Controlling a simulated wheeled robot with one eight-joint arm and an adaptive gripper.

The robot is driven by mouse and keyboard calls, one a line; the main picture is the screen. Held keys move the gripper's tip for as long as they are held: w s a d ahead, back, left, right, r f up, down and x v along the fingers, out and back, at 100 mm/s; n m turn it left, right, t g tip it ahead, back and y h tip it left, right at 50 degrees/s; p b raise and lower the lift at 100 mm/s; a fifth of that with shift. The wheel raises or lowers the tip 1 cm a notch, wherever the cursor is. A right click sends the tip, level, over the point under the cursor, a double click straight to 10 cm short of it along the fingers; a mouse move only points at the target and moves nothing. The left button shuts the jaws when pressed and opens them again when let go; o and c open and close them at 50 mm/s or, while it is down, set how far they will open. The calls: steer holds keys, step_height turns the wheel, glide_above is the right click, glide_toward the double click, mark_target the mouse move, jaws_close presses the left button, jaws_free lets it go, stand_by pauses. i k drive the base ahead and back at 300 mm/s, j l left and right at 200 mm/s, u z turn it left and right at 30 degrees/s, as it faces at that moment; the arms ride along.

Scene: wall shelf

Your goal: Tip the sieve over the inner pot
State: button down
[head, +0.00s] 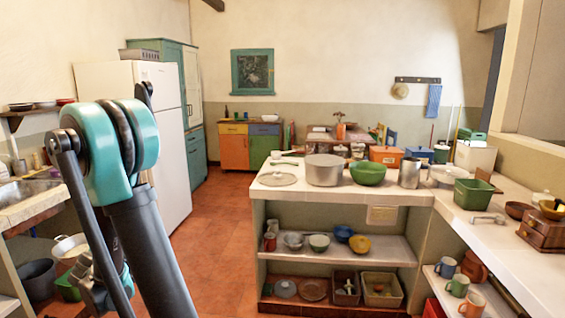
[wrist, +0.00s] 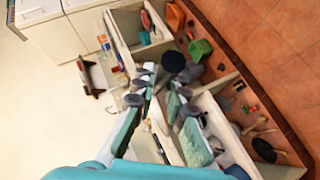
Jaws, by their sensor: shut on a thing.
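My gripper (head: 95,292) is low at the left of the head view, partly hidden by my arm and cut by the frame edge. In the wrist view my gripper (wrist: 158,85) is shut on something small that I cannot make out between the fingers. I cannot pick out the sieve for certain in either view. A dark round thing (wrist: 173,62) shows just beyond the fingertips.
A green bowl (head: 367,172) and a metal jug (head: 410,172) stand on the middle counter, with bowls on shelves below. A sink (head: 15,190) is at the left, a white fridge (head: 170,125) behind my arm. Red floor (head: 222,235) is clear between fridge and counter.

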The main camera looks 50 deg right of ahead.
mark_target(321, 171)
steer(key=k+z, duration=0.15)
steer(key=z, duration=0.3)
steer(key=k+l+z, duration=0.15)
steer(key=z, duration=0.75)
steer(key=l+z, duration=0.15)
steer(key=z, duration=0.3)
steer(key=l+z, duration=0.1)
steer(key=z, duration=0.35)
